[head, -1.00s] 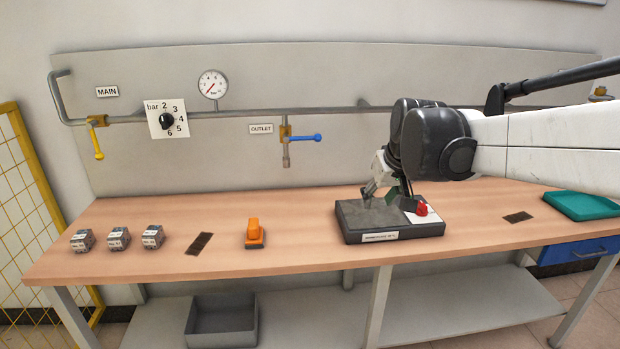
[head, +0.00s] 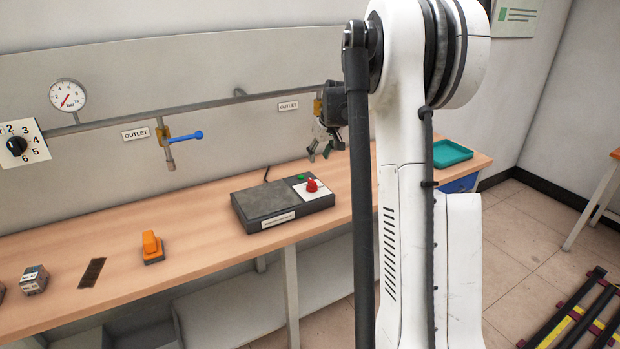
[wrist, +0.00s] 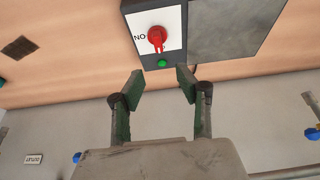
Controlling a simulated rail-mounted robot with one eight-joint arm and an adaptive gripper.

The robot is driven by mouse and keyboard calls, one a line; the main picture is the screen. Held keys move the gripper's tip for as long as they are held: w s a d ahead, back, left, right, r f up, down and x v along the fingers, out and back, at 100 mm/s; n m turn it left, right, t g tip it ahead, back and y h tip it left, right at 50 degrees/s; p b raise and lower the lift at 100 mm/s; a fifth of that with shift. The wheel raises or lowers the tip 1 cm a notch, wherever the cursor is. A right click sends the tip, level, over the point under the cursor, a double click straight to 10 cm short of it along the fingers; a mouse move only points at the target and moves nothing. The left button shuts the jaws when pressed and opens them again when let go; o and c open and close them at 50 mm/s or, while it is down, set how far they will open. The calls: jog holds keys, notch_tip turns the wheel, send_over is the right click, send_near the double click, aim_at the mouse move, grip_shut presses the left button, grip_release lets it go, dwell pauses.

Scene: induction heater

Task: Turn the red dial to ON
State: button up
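The induction heater (head: 255,207) is a dark box on the bench with a flat grey top. Its red dial (head: 312,185) sits on a white panel at the right end, beside a green lamp or button (head: 300,177). In the wrist view the red dial (wrist: 156,38) has its grip pointing down the picture, towards the green part (wrist: 162,63). An upside-down ON label (wrist: 140,37) shows left of the dial; another label is partly covered. My gripper (head: 318,154) is open and empty, behind the heater's right end, apart from the dial. Its spread fingers also show in the wrist view (wrist: 160,85).
An orange item (head: 152,247) and a dark patch (head: 92,272) lie left of the heater. A teal tray (head: 452,153) is at the right end. The wall pipe (head: 220,102) with valves runs behind. My arm hides part of the bench.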

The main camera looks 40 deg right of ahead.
aim_at(312, 180)
jog(key=x, duration=1.4)
jog(key=shift+s+d, duration=0.1)
jog(key=shift+d, duration=0.1)
jog(key=shift+c, duration=0.2)
grip_shut()
